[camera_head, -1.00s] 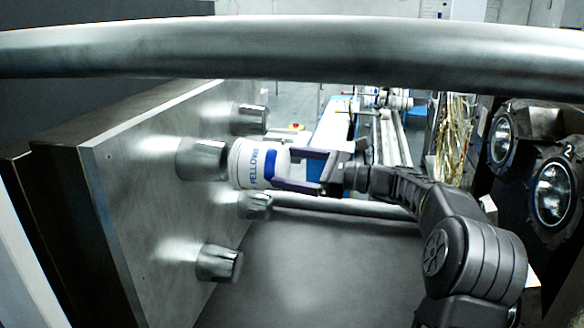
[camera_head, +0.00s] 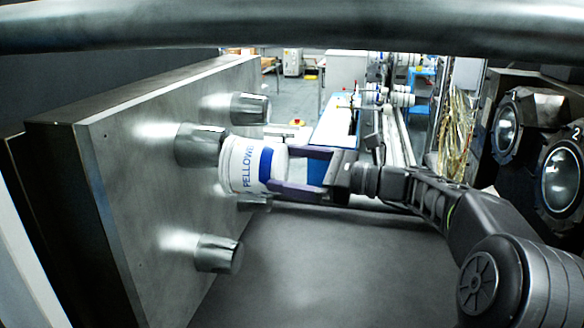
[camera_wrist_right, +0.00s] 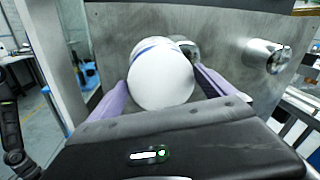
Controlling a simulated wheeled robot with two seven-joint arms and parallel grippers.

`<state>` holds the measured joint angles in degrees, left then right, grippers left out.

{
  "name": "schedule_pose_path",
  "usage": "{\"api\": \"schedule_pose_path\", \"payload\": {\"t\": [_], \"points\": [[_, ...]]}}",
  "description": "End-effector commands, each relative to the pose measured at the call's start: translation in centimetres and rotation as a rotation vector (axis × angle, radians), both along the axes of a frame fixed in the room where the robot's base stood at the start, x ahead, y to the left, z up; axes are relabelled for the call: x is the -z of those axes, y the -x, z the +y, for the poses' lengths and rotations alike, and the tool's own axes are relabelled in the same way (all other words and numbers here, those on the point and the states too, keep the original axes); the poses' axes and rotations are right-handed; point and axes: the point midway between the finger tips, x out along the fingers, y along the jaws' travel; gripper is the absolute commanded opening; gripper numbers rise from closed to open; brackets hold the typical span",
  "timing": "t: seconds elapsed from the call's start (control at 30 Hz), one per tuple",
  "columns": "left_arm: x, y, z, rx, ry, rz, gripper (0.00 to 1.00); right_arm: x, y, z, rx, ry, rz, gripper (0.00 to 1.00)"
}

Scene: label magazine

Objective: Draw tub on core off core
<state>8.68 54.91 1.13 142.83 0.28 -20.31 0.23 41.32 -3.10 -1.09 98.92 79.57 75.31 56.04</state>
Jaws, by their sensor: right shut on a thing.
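A white tub (camera_head: 243,163) with blue lettering and a blue band lies on its side near the upright metal plate (camera_head: 120,160). My right gripper (camera_head: 270,168) is shut on the tub, one purple finger on each side. The core (camera_head: 198,145) beside the tub sticks out of the plate, and its length shows to near its end. The tub's left rim is at that end; I cannot tell whether they touch. In the right wrist view the tub's round white base (camera_wrist_right: 160,80) faces me between the fingers, with a core (camera_wrist_right: 188,50) partly behind it.
Other cores stick out above (camera_head: 250,108) and below (camera_head: 218,254); another behind the tub is mostly hidden. A thick rail (camera_head: 300,25) crosses the top. Dark machinery with round lamps (camera_head: 556,178) stands right. A blue conveyor (camera_head: 335,120) lies behind.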

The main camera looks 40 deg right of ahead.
Motion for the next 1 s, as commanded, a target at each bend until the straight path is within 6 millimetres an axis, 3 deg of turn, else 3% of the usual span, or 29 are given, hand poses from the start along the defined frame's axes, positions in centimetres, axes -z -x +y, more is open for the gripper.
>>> {"api": "schedule_pose_path", "payload": {"t": [0.43, 1.0], "points": [[1.3, 0.0, 0.0, 0.0, 0.0, 0.0, 0.47, 0.0, 2.9, 2.3, 0.0, 0.001, -0.002, 0.55], [1.3, 0.0, 0.0, 0.0, 0.0, 0.0, 0.47, 0.0, 3.1, 2.5, 0.0, -0.001, -0.001, 0.55]]}}
